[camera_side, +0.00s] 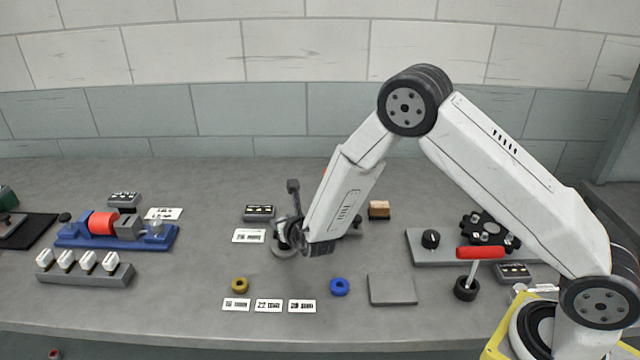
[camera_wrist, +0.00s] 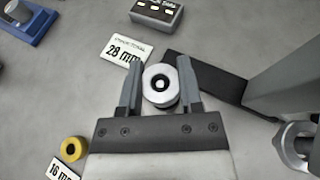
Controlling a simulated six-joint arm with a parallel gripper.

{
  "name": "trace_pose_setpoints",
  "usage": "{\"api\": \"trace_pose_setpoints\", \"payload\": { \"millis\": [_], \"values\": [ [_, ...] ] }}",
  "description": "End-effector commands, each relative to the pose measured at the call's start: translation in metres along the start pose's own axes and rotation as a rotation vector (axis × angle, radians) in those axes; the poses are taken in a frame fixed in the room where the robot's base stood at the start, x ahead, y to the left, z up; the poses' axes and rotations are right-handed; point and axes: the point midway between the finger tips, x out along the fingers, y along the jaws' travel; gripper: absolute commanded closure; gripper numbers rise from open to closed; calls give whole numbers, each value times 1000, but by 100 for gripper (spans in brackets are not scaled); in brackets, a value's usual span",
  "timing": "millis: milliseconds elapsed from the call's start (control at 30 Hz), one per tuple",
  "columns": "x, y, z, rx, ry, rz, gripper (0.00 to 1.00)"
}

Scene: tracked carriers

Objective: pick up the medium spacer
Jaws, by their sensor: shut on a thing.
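My gripper (camera_wrist: 160,66) has its two grey fingers on either side of a silver ring (camera_wrist: 160,84) with a dark centre hole, and is shut on it. The ring is seen from above. In the side view my gripper (camera_side: 291,236) points down at the bench left of centre, and a grey round shape (camera_side: 284,248) shows at its tip. I cannot tell there whether the ring touches the bench. A yellow ring (camera_side: 240,285) and a blue ring (camera_side: 340,286) lie nearer the front, apart from the gripper. The yellow ring also shows in the wrist view (camera_wrist: 74,149).
Several white label cards (camera_side: 268,306) lie along the front. A "28 mm" card (camera_wrist: 126,52) and a dark sign block (camera_side: 259,212) stand just behind-left. A bare grey plate (camera_side: 392,290) lies to the right. A blue fixture (camera_side: 72,236) stands left; a red-handled tool (camera_side: 480,253) stands right.

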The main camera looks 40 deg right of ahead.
Motion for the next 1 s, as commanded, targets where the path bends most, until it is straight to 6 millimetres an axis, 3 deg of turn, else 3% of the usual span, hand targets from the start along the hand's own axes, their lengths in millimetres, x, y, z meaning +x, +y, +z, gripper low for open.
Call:
{"api": "trace_pose_setpoints", "payload": {
  "millis": [500,1000],
  "values": [
    [-24,0,59,1,-2,0,100],
    [-28,0,67,-1,-1,1,100]
  ]
}}
